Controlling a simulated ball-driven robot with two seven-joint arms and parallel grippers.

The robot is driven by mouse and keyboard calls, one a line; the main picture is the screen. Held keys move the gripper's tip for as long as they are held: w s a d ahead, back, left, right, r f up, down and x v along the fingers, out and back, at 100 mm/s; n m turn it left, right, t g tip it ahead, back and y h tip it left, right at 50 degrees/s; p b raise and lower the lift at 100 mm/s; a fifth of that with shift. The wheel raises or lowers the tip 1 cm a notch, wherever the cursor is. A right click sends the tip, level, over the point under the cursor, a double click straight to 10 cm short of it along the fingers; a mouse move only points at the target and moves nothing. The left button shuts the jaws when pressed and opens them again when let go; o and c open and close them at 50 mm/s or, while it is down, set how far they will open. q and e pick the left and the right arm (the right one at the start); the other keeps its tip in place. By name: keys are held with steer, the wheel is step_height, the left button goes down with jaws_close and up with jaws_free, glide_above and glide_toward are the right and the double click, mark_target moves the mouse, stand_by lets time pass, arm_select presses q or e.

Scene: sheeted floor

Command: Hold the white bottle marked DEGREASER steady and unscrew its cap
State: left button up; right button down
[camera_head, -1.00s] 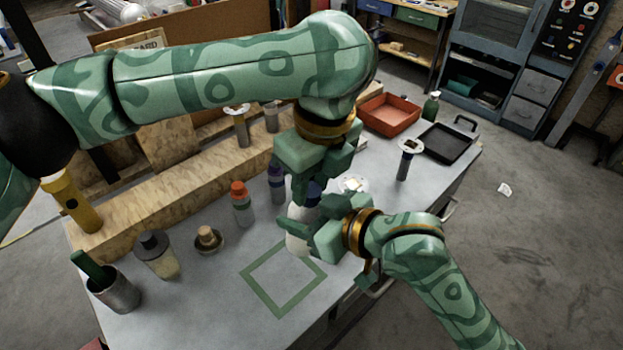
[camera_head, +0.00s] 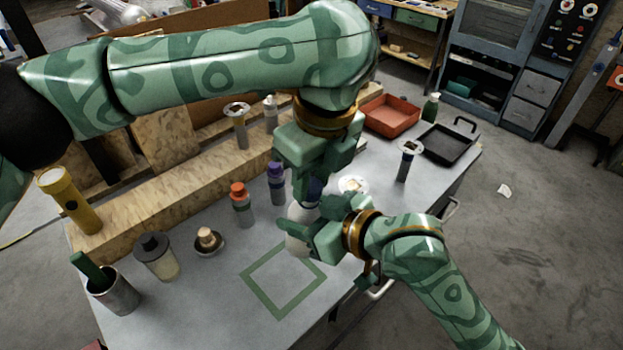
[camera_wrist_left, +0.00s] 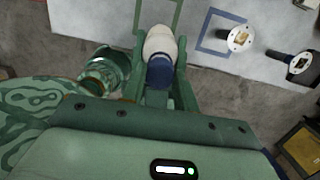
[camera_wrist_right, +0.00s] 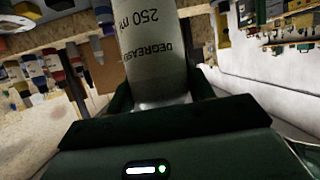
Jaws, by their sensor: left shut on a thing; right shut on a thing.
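The white DEGREASER bottle (camera_head: 296,243) is at the middle of the table, behind the green outline. Its printed label (camera_wrist_right: 152,48) shows upside down in the right wrist view. My right gripper (camera_head: 312,238) is shut on the bottle's body from the right. The dark blue cap (camera_head: 314,188) is at the bottle's top and shows larger in the left wrist view (camera_wrist_left: 159,72). My left gripper (camera_wrist_left: 160,80) comes from above and is shut on the cap. I cannot tell whether a gap separates cap and bottle, or whether the bottle touches the table.
Orange-capped (camera_head: 241,205) and purple-capped (camera_head: 276,184) bottles stand close by on the left. A dark-capped jar (camera_head: 157,257) and metal cup (camera_head: 118,295) are farther left. A red tray (camera_head: 388,116) and black tray (camera_head: 446,146) lie at right. The green outline (camera_head: 283,281) is empty.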

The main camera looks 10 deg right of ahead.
arm_select(q)
steer(key=shift+r, duration=0.5)
